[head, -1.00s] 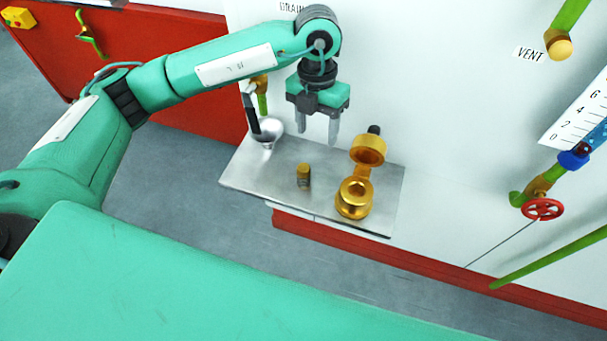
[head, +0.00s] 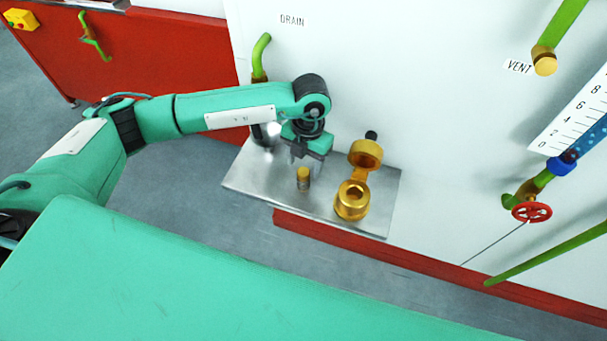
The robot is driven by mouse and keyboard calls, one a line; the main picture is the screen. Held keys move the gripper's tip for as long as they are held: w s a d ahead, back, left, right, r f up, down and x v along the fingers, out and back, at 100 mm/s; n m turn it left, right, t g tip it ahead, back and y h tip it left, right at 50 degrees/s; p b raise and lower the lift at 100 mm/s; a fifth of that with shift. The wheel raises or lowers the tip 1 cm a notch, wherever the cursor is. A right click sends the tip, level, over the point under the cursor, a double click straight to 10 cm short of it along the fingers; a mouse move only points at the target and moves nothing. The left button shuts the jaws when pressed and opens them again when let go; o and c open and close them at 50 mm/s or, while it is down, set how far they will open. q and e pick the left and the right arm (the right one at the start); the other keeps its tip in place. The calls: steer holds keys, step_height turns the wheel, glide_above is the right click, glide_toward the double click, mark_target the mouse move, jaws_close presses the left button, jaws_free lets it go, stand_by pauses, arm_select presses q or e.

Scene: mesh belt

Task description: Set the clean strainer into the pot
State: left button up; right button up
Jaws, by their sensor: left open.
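The strainer (head: 303,179) is a small upright cylinder with a gold top and a darker, mesh-like side. It stands on the metal shelf (head: 245,182). The brass pot (head: 352,201) stands to its right on the same shelf, its round mouth open and its hinged cap (head: 365,154) swung up behind it. My left gripper (head: 304,163) points down over the strainer, open, with its fingers close above or around the strainer's top; I cannot tell whether they touch it. My right gripper is not in view.
A silver funnel-like cup (head: 265,136) at the shelf's back left is partly hidden by my left arm. The green drain pipe (head: 260,55) rises behind it. A red valve wheel (head: 532,212) and sight gauge are at the right. The shelf's front is clear.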

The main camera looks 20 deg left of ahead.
arm_select(q)
steer(key=shift+s+f, duration=0.15)
steer(key=shift+f, duration=1)
jaws_close()
steer(key=shift+r, duration=0.2)
